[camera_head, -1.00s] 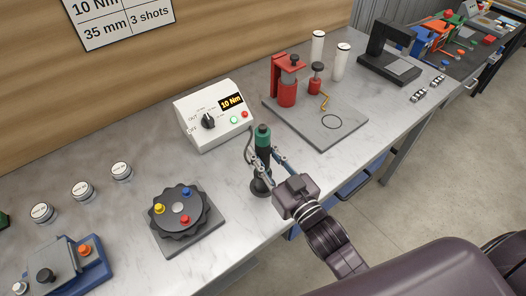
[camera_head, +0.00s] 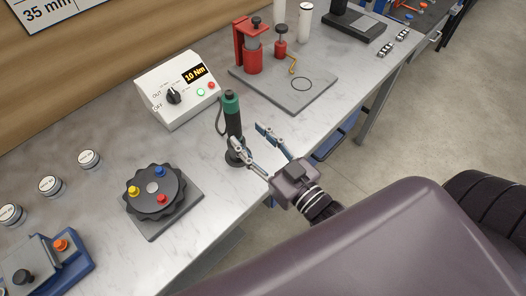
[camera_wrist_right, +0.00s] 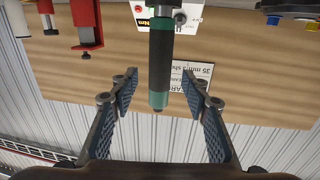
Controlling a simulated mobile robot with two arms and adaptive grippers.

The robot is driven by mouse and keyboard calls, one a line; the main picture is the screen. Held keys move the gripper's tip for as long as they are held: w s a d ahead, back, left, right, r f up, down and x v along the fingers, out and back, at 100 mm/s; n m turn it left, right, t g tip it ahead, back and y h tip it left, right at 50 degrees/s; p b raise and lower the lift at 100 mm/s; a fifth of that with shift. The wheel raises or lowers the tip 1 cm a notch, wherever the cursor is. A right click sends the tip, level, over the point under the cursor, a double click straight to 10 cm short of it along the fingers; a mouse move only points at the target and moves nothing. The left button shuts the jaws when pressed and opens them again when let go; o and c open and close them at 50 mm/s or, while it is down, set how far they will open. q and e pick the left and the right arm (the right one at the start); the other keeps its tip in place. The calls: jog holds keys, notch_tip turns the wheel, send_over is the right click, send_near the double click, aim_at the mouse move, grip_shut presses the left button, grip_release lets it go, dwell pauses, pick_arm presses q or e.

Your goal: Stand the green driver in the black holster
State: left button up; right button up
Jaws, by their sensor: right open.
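The green driver (camera_head: 232,113), with a green top and a dark body, stands upright with its lower end at the black holster (camera_head: 237,158) near the front edge of the bench. The exact seating is partly hidden by a fingertip. My right gripper (camera_head: 250,137) is open and empty, just to the right of the driver. In the right wrist view the driver (camera_wrist_right: 161,65) hangs upside down in the picture, between the two spread fingers (camera_wrist_right: 160,85), with no visible contact. My left gripper is not in view.
A white control box (camera_head: 178,90) with a 10 Nm display stands behind the driver. A black turntable (camera_head: 154,190) with coloured knobs is at the left. A grey plate (camera_head: 290,92) with a red press is at the back right. Bare bench lies between them.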

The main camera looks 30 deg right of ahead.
jog(key=shift+b+v, duration=0.5)
jog(key=shift+v, duration=1.75)
